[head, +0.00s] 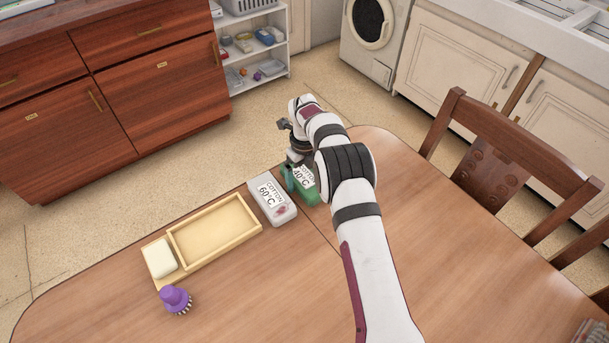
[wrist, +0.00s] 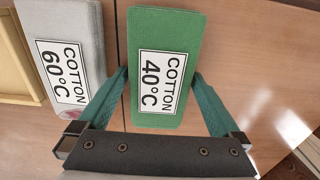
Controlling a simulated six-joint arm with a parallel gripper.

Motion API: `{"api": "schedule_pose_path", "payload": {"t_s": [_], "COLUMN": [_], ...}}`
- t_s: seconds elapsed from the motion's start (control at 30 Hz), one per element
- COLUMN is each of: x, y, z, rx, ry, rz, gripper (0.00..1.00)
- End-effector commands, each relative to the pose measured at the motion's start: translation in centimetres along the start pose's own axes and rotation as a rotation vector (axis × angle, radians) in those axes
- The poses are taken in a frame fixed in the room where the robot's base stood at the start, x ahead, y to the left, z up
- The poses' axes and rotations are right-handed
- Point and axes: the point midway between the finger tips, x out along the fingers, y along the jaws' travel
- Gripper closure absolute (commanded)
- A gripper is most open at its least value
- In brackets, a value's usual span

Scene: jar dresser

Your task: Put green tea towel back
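The green tea towel (head: 304,195) lies folded on the wooden table, with a white "COTTON 40°C" label. In the head view my arm and gripper (head: 291,176) partly cover it. In the wrist view the green towel (wrist: 180,30) is seen from above, whole or nearly so. My gripper (wrist: 160,76) is open, one teal finger at each side of the towel's near end. I see no clear contact; whether the fingertips are above the towel or level with it I cannot tell.
A grey towel (head: 271,208) labelled "COTTON 60°C" lies close on the left. Beyond it are a wooden tray (head: 258,222) with a pale block (head: 159,258) and a purple brush (head: 175,298). A dresser (head: 150,75), open shelf (head: 287,62) and washing machine stand behind. A chair (head: 520,165) is at right.

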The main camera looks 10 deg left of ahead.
Motion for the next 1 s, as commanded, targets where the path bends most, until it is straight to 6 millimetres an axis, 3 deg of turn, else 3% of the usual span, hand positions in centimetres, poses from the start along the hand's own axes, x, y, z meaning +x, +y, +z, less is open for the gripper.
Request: {"api": "schedule_pose_path", "payload": {"t_s": [0.23, 0.6, 0.73, 0.9, 1.0], "x": [-0.8, -10.3, -12.0, -12.6, -15.1], "y": [0.0, 0.0, 0.0, -0.1, -0.4], "z": [0.0, 0.1, 0.1, -0.1, -2.0], "rx": [0.000, 0.000, -0.001, -0.007, -0.119], "ry": [-0.002, -0.002, -0.001, 0.000, -0.007], "rz": [-0.001, -0.001, 0.000, 0.000, 0.008], "gripper": [0.00, 0.00, 0.00, 0.00, 0.00]}}
